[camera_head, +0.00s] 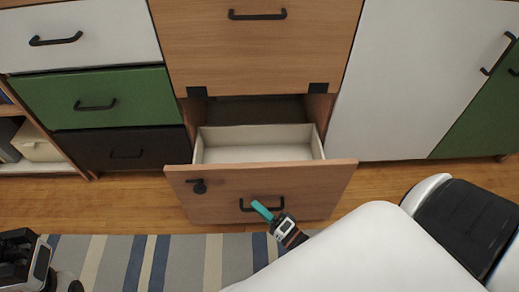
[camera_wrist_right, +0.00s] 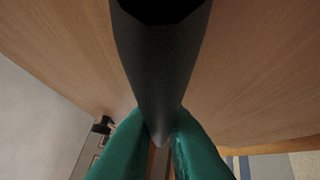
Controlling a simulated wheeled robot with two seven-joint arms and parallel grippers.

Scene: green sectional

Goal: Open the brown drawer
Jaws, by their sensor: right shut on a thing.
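The brown drawer (camera_head: 230,190) is the lower wood-fronted drawer in the middle of the cabinet in the head view. It is pulled out, and its pale box (camera_head: 250,153) shows empty from above. My right gripper (camera_head: 264,209) is at the black bar handle (camera_head: 248,209) on its front. In the right wrist view the teal fingers (camera_wrist_right: 158,143) are shut on the dark handle (camera_wrist_right: 160,70), one on each side. My left gripper (camera_head: 22,262) is at the lower left, away from the cabinet; its jaws are not clear.
A wooden panel (camera_head: 255,50) with its own handle is above the drawer. White, green and dark drawers (camera_head: 110,150) stand to the left, white and green doors (camera_head: 400,90) to the right. A striped rug (camera_head: 180,265) lies on the wood floor below the drawer.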

